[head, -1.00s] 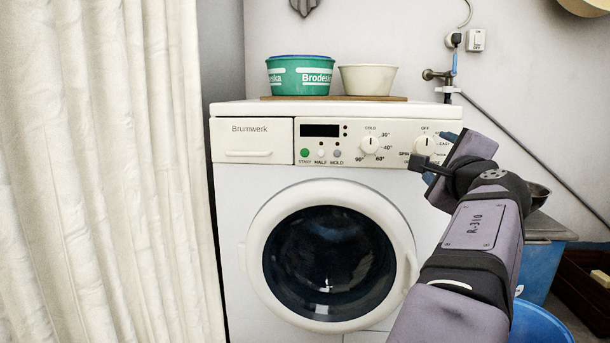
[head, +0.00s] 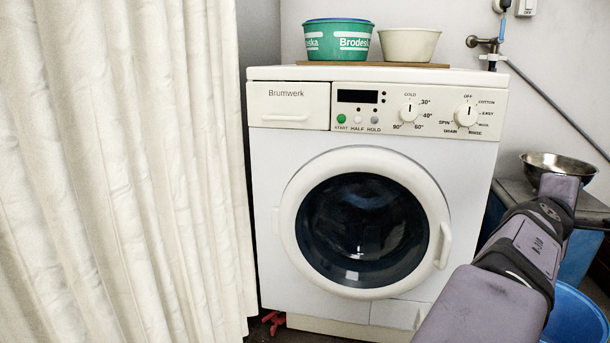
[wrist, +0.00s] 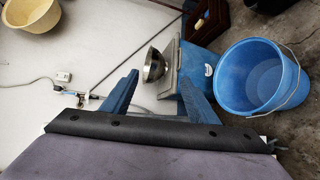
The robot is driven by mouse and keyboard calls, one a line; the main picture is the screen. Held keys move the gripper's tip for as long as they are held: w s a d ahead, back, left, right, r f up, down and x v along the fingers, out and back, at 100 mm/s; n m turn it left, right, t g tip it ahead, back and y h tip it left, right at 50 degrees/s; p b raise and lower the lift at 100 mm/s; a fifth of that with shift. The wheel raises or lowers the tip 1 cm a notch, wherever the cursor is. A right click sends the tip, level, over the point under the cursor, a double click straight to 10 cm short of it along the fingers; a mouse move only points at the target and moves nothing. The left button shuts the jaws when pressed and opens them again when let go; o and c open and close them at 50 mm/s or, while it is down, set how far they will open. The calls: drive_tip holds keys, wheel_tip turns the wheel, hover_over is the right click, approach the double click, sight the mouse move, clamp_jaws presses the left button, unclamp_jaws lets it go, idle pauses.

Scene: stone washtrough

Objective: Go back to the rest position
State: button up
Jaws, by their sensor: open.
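My gripper (wrist: 158,84) is open and empty in the wrist view, its two blue fingers spread well apart. In the head view my arm reaches up at the lower right, and the fingers are not visible there. The arm is clear of the white washing machine (head: 265,180), whose whole control panel shows. The programme dial (head: 466,115) points up towards OFF, and the temperature dial (head: 409,112) points up towards COLD. The round door (head: 441,210) looks shut.
A green tub (head: 325,42) and a cream bowl (head: 409,44) stand on a board on the machine. A metal bowl (head: 557,165) and a blue bucket (head: 577,315) are at right, near my arm. A pale curtain (head: 120,170) fills the left.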

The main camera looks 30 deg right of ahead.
drive_tip(key=s+a+f+m+g+y+p, duration=0.1)
drive_tip(key=a+f+m+y, duration=0.15)
drive_tip(key=f, duration=0.35)
drive_tip(key=s+a+f+m+g+y, duration=0.1)
drive_tip(key=f+m, duration=0.3)
drive_tip(key=f, duration=0.1)
drive_tip(key=w+a+f+m+y+p, duration=0.4)
drive_tip(key=a+f+m+y+p, duration=0.15)
drive_tip(key=a+f, duration=0.55)
drive_tip(key=w+a+n+y+p, duration=0.1)
drive_tip(key=w+a+y+p, duration=0.2)
drive_tip(key=a, duration=0.6)
drive_tip(key=w+a+r+n+t+y+p, duration=0.1)
drive_tip(key=w+a+p, duration=0.1)
drive_tip(key=a+p, duration=0.55)
drive_tip(key=w+a+n+y+p, duration=0.1)
drive_tip(key=w+a+y+p, duration=0.2)
drive_tip(key=a, duration=0.7)
drive_tip(key=w+a+r+n+p, duration=0.3)
drive_tip(key=a+r+n+p, duration=0.4)
drive_tip(key=a+r+p, duration=0.75)
wheel_tip(320, 180, up, 37)
drive_tip(key=p, duration=3.7)
drive_tip(key=shift+s+d+p, duration=0.2)
drive_tip(key=shift+d+p, duration=0.05)
drive_tip(key=shift+p, duration=0.1)
